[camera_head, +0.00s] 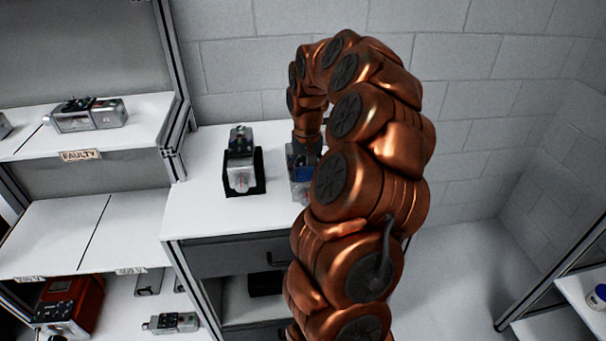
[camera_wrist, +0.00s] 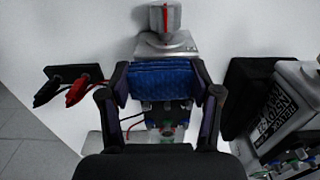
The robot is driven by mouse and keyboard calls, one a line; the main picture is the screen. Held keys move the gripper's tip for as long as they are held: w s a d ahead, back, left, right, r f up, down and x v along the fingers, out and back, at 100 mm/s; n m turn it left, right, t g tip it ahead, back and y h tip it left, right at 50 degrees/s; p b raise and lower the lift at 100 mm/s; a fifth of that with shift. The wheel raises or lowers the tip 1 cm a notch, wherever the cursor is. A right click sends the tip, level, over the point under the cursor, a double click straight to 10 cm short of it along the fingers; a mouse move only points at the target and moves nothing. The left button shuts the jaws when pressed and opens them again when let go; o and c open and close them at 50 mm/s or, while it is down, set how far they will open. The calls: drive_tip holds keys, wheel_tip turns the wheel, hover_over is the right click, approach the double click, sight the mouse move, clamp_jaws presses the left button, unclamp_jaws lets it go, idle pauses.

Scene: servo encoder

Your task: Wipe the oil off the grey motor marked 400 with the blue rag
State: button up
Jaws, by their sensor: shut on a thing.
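My gripper (camera_wrist: 160,92) is shut on the blue rag (camera_wrist: 163,77), which spans between its fingers in the wrist view. The rag is above a grey device (camera_wrist: 165,45) with a red stripe on its knob-like top; contact cannot be told. In the head view this grey device (camera_head: 301,190) is partly hidden behind my arm. A second grey motor (camera_head: 240,177) stands in a black holder to its left; it shows at the right in the wrist view (camera_wrist: 296,95), with printed text on its side. I cannot read a 400 mark or make out oil.
A black block with red and black clips (camera_wrist: 72,80) is at the left in the wrist view. The white worktop (camera_head: 205,150) is bare left of the black holder (camera_head: 258,172). A shelf labelled FAULTY (camera_head: 80,156) holds another grey motor (camera_head: 90,116).

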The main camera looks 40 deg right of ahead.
drive_tip(key=shift+s+d, duration=0.25)
drive_tip(key=shift+d, duration=0.15)
drive_tip(key=shift+s+d+r, duration=0.15)
drive_tip(key=shift+s+d, duration=0.05)
wheel_tip(320, 180, up, 3)
drive_tip(key=shift+w+a+f, duration=0.1)
drive_tip(key=shift+a+f, duration=0.05)
drive_tip(key=shift+f, duration=0.05)
drive_tip(key=shift+r+p, duration=0.55)
drive_tip(key=shift+r, duration=2.15)
